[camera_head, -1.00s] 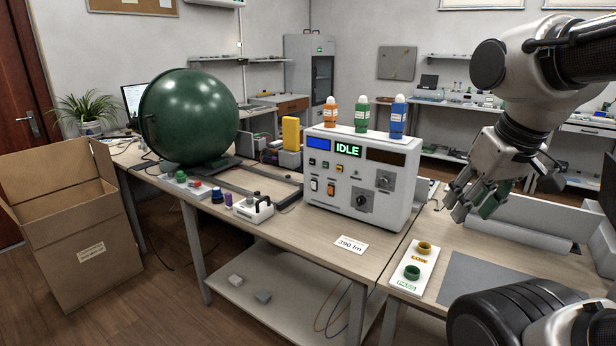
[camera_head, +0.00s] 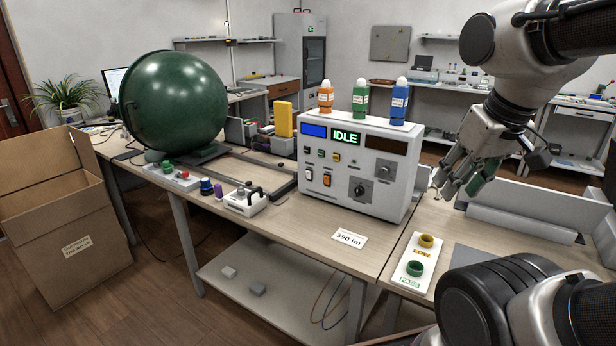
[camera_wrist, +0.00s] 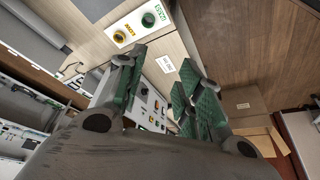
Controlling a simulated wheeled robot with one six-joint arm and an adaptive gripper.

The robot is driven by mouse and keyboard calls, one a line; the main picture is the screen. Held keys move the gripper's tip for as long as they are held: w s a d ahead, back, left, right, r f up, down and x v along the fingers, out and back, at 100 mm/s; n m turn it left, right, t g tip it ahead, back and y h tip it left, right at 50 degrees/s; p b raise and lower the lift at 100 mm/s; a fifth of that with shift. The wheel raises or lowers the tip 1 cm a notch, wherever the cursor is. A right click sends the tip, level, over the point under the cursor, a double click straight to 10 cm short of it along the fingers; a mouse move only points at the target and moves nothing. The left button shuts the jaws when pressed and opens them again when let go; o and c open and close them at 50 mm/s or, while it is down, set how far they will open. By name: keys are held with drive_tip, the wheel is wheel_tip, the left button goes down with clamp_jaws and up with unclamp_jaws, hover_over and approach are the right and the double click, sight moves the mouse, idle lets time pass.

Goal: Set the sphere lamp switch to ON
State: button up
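The control box (camera_head: 392,197) stands on the bench, its display (camera_head: 345,138) reading IDLE. Its front carries a white rocker switch (camera_head: 310,174), an orange rocker switch (camera_head: 327,180), small buttons and two dark knobs. The labels are too small to read, so I cannot tell which is the sphere lamp switch. The big green sphere (camera_head: 175,100) sits at the left of the bench. My gripper (camera_head: 455,187) is open and empty, to the right of the box and apart from it. In the wrist view its green-padded fingers (camera_wrist: 160,85) are spread, with part of the panel (camera_wrist: 150,106) between them.
Orange, green and blue lamp bottles (camera_head: 360,100) stand on the box. A white handled fixture (camera_head: 246,200) and a 390 lm card (camera_head: 350,238) lie in front. A LOW/PASS plate (camera_head: 415,262) is at right. A cardboard box (camera_head: 70,220) stands at far left.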

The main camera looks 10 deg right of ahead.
drive_tip(key=shift+w+a+f, duration=0.15)
drive_tip(key=shift+a+f, duration=0.05)
drive_tip(key=shift+a, duration=0.1)
drive_tip(key=c, duration=0.3)
drive_tip(key=w+a+f+n+g, duration=0.1)
drive_tip(key=w+f, duration=0.1)
drive_tip(key=w+a+f+n+g, duration=0.1)
drive_tip(key=a+f+g, duration=0.1)
drive_tip(key=shift+w+a+f, duration=0.15)
drive_tip(key=shift+w+f, duration=0.05)
drive_tip(key=shift+w, duration=0.2)
clamp_jaws()
drive_tip(key=w+a+f+n+h, duration=0.3)
drive_tip(key=w+a+f+n, duration=0.2)
drive_tip(key=w, duration=0.4)
drive_tip(key=w+a+f+n+t+h, duration=0.1)
drive_tip(key=w+a+f+n+h, duration=0.1)
drive_tip(key=w+a+f+n, duration=0.55)
drive_tip(key=w+a+f+n+h, duration=0.2)
drive_tip(key=w+n+h, duration=0.15)
drive_tip(key=w, duration=0.75)
drive_tip(key=w+a+r+n+t, duration=0.1)
drive_tip(key=w+a+n+t, duration=0.4)
drive_tip(key=w+a+n, duration=0.5)
drive_tip(key=m, duration=0.1)
approach(308, 179)
drive_tip(key=shift+y, duration=0.45)
drive_tip(key=shift+d+x, duration=0.3)
drive_tip(key=shift+x, duration=1.95)
